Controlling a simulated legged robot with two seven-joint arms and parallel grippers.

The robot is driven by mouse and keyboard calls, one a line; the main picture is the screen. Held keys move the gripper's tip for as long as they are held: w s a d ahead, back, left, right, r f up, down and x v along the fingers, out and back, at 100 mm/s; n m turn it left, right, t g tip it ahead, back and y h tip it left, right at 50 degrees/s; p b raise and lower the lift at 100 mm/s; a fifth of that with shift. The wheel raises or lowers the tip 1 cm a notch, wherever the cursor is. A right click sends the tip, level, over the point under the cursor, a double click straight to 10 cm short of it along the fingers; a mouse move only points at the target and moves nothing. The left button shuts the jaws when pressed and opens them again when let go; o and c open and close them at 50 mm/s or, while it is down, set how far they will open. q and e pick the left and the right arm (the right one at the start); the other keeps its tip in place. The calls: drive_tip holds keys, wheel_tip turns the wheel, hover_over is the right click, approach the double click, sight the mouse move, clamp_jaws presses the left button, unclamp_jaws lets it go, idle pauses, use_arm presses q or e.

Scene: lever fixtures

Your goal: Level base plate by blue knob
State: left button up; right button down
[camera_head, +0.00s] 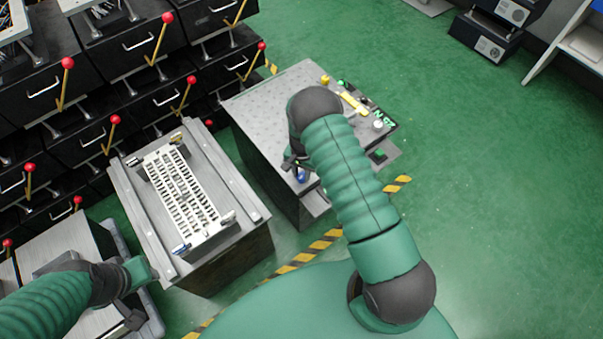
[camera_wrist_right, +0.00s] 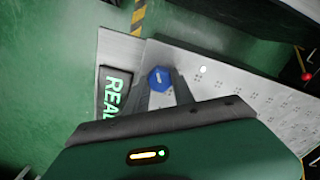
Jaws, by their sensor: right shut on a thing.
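The blue knob (camera_head: 302,176) is at the near edge of the grey base plate (camera_head: 262,103) on the dark block, partly hidden by my right arm. In the right wrist view the blue knob (camera_wrist_right: 159,78) is between the fingertips, beside the perforated plate (camera_wrist_right: 235,95). My right gripper (camera_head: 295,164) reaches down at this edge; it is shut on the knob. The wrist view shows its two fingers (camera_wrist_right: 162,88) on either side of the knob. My left arm comes in at the lower left; its gripper (camera_head: 142,272) shows no clear fingertips.
A green-lettered display (camera_wrist_right: 115,92) is next to the knob. A second station (camera_head: 255,213) with a white slotted rack (camera_head: 182,188) stands left. Black drawers with red-tipped levers (camera_head: 110,130) line the back left. Striped floor tape (camera_head: 310,252) runs in front.

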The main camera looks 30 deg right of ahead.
sight(301, 175)
drive_tip(key=c, duration=1.3)
unclamp_jaws()
drive_tip(key=shift+w+d+r, duration=0.15)
drive_tip(key=shift+w, duration=0.15)
drive_tip(key=shift+o, duration=1.1)
drive_tip(key=shift+s, duration=0.15)
wheel_tip(301, 175, up, 17)
drive_tip(key=p, duration=0.3)
drive_tip(key=shift+f, duration=0.2)
